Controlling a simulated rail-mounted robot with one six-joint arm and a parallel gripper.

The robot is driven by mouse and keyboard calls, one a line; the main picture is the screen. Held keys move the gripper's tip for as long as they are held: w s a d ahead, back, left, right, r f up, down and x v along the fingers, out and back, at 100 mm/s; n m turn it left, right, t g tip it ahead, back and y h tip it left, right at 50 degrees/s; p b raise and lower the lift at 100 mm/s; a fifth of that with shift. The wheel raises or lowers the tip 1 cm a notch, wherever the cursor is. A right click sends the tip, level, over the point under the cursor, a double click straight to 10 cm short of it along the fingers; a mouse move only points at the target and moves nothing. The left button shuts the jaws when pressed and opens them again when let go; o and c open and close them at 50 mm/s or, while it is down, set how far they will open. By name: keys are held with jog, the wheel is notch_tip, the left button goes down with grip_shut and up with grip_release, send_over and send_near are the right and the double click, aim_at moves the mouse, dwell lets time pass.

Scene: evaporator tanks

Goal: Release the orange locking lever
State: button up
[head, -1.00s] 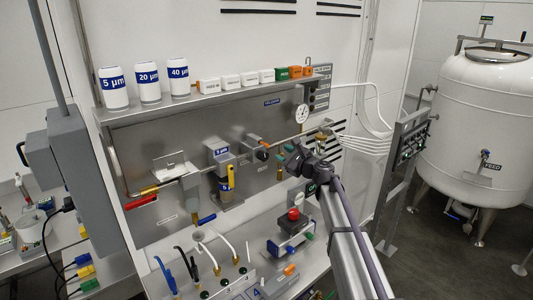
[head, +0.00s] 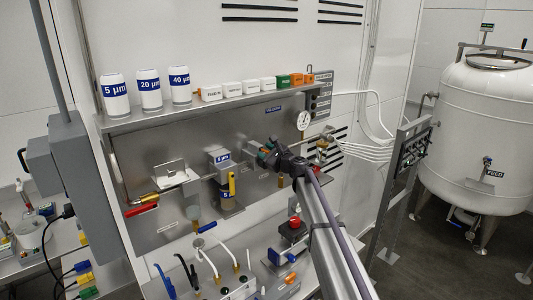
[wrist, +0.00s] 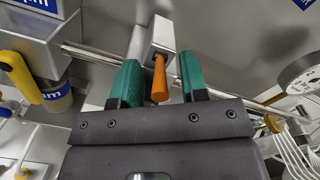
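The orange locking lever (wrist: 160,80) hangs from a grey block (wrist: 155,38) on a horizontal steel pipe in the wrist view. My gripper (wrist: 158,64) is open, with one green finger on each side of the lever. Gaps show between the lever and both fingers, so neither appears to touch it. In the head view my gripper (head: 264,152) is at the steel panel, to the right of the blue-labelled filter housing (head: 221,160). There it mostly hides the lever.
A yellow handle (wrist: 20,75) and the filter housing lie left in the wrist view. A pressure gauge (wrist: 302,75) and white tubes (wrist: 292,140) are at the right. A shelf (head: 215,103) with bottles and small blocks runs above. A red button (head: 294,222) stands below.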

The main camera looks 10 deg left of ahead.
grip_shut()
jog(key=r+h+p, duration=0.1)
jog(key=p, duration=0.2)
jog(key=shift+r+g, duration=0.25)
jog(key=shift+g, duration=0.15)
jog(key=shift+r+g+h+p, duration=0.3)
jog(key=shift+p, duration=0.8)
jog(key=p, duration=0.1)
jog(key=g+h+p, duration=0.1)
jog(key=p, duration=0.1)
jog(key=shift+w+a+r+h+p, duration=0.15)
jog(key=shift+r+h+p, duration=0.05)
jog(key=shift+h+p, duration=0.1)
jog(key=shift+f+g+h+p, duration=0.3)
jog(key=shift+g+h+p, duration=0.15)
jog(key=shift+g, duration=0.15)
jog(key=shift+f, duration=0.2)
jog(key=shift+o, duration=0.2)
grip_release()
jog(key=s+d+r+p, duration=0.2)
jog(key=s+d, duration=0.9)
jog(key=d, duration=0.1)
jog(key=shift+s+r, duration=0.15)
jog(key=shift+s, duration=0.05)
